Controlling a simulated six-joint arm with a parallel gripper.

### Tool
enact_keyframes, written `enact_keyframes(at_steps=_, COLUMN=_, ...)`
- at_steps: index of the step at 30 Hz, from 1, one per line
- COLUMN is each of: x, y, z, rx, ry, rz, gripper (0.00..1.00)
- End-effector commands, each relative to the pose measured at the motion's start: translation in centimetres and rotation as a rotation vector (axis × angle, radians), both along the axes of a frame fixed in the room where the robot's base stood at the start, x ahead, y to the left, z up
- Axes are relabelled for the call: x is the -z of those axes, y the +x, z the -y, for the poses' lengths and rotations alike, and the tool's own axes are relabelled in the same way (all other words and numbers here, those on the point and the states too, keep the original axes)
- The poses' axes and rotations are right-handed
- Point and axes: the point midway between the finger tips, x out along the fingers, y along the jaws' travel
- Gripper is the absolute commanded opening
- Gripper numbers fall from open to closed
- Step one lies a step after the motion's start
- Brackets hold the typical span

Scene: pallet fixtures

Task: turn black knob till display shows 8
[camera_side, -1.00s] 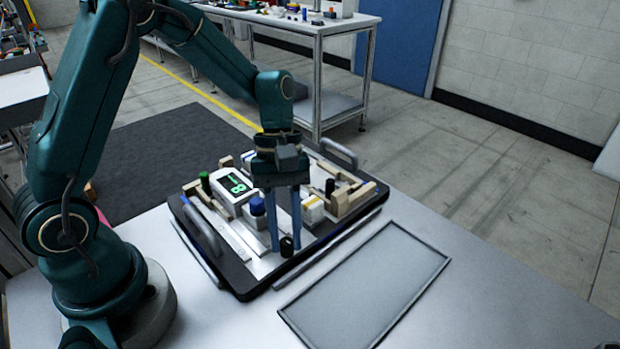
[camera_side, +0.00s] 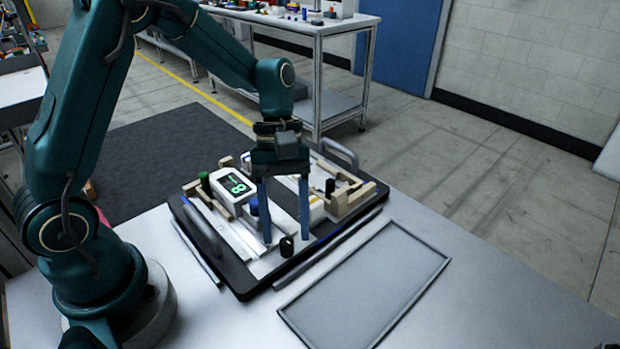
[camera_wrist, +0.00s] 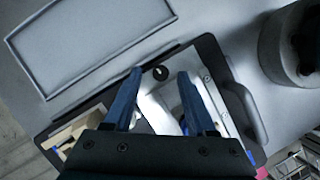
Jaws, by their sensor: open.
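The black knob (camera_side: 286,246) stands at the front edge of the pallet plate. It also shows in the wrist view (camera_wrist: 161,73) as a small black disc with a light mark. The display (camera_side: 236,186) is a white box with a dark screen that shows a green 8. My gripper (camera_side: 286,240) is open, with its blue fingers pointing down and spread wide. In the wrist view my gripper (camera_wrist: 160,74) has the knob between and just beyond the fingertips, with clear gaps on both sides. No finger appears to touch the knob.
The black pallet (camera_side: 243,290) carries wooden blocks (camera_side: 358,194), a green-topped post (camera_side: 205,181) and a blue-topped part (camera_side: 254,207). A pallet handle (camera_side: 203,228) rises at the left. An empty grey tray (camera_side: 365,285) lies on the table to the right.

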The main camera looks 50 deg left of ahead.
Motion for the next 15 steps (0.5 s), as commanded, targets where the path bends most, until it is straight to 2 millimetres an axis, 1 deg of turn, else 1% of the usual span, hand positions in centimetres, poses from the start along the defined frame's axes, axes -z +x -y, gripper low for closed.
enact_keyframes(at_steps=1, x=-0.8, y=0.3, z=-0.3, rx=-0.002, ry=0.002, rz=0.006, gripper=0.56)
enact_keyframes(at_steps=3, x=-1.6, y=0.5, z=-0.6, rx=-0.001, ry=0.002, rz=0.006, gripper=0.56)
enact_keyframes(at_steps=6, x=-2.6, y=0.7, z=-0.9, rx=0.000, ry=0.001, rz=0.004, gripper=0.56)
enact_keyframes(at_steps=10, x=-3.3, y=0.8, z=-1.1, rx=0.000, ry=0.002, rz=0.001, gripper=0.56)
enact_keyframes(at_steps=15, x=-3.4, y=0.8, z=-1.1, rx=0.000, ry=0.001, rz=0.000, gripper=0.56)
